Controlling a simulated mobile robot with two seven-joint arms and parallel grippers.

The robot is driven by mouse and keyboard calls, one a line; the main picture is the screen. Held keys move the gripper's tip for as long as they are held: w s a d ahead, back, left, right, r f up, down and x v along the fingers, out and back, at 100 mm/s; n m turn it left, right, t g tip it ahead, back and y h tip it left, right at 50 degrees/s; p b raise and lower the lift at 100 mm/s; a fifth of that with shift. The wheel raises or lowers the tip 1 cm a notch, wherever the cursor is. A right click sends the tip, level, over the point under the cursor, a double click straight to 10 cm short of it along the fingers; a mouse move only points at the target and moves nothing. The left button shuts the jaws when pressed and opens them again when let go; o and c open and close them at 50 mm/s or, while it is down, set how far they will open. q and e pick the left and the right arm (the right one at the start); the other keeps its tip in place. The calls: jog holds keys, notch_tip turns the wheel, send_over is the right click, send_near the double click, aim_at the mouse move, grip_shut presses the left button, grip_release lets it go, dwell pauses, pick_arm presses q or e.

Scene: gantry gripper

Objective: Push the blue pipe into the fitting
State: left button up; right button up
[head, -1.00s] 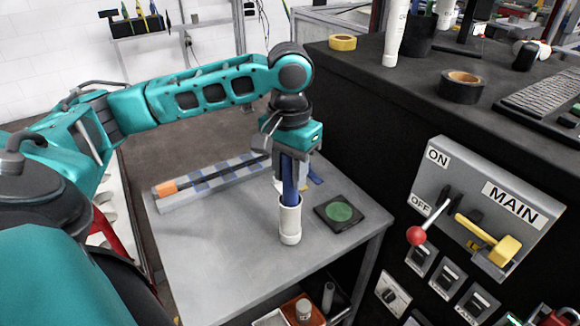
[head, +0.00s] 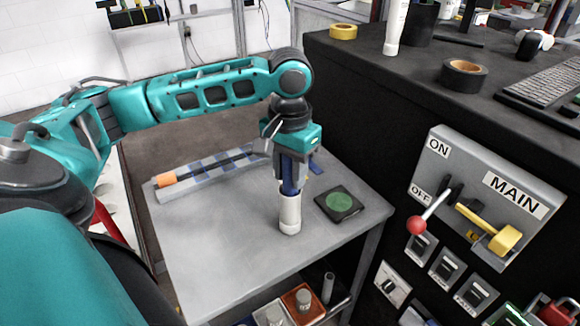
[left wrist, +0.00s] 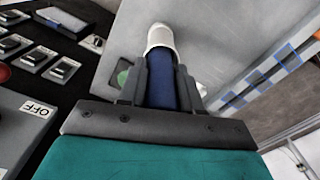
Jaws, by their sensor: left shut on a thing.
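The blue pipe (head: 289,180) stands upright in the head view, its lower end inside the mouth of the white fitting (head: 290,214). The fitting stands on the grey table. My left gripper (head: 291,186) points down above the fitting and is shut on the pipe, with only a short length of blue showing below the fingers. In the left wrist view the pipe (left wrist: 160,85) lies between the two dark fingers, and the white fitting (left wrist: 161,38) shows at its far end. How deep the pipe sits inside is hidden. My right gripper is not in view.
A dark pad with a green disc (head: 339,203) lies right of the fitting. A grey and blue rack with an orange-ended bar (head: 205,170) lies at the table's back left. A switch panel (head: 485,200) stands to the right. The table's front left is clear.

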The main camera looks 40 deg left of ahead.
pick_arm(q)
jog(key=shift+f, duration=1.15)
jog(key=o, duration=1.1)
jog(key=shift+r, duration=0.15)
notch_tip(320, 180, up, 13)
jog(key=shift+f+p, duration=0.1)
jog(key=shift+p, duration=0.55)
jog(key=shift+c, duration=0.3)
